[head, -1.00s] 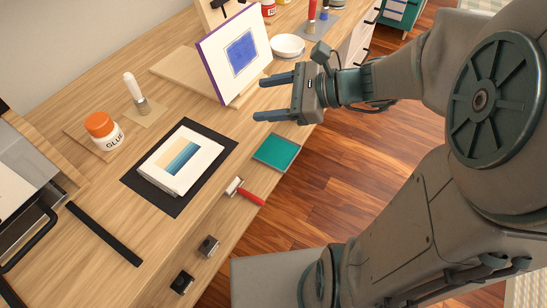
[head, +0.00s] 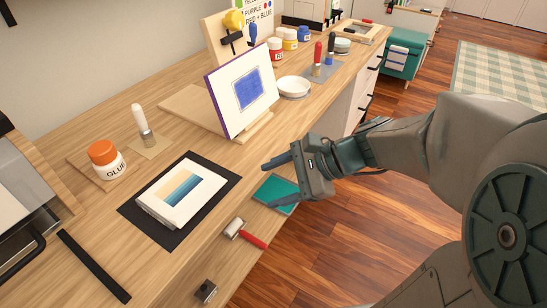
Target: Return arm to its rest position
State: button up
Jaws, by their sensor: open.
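My gripper (head: 272,186) is open and empty. It hangs in front of the workbench's front edge, over the teal tile (head: 276,192), which it partly hides. My arm reaches in from the right side of the head view, over the wood floor. The gripper is to the right of the stacked prints (head: 183,195) on the black mat (head: 142,217) and below the framed blue-square picture (head: 240,92), apart from both.
The floor (head: 330,240) beside the bench is clear.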

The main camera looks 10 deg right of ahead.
jog(key=s+d+r+n+h+p, duration=0.2)
jog(key=d+r+n+h+p, duration=0.3)
jog(key=r+n+p, duration=0.2)
jog(key=s+d+r+n+h+p, duration=0.3)
jog(key=d+r+n+h+p, duration=0.2)
jog(key=p, duration=0.7)
notch_tip(320, 180, up, 5)
jog(key=n, duration=0.2)
jog(key=shift+s+n+t+h, duration=0.25)
jog(key=shift+n+t+h, duration=0.05)
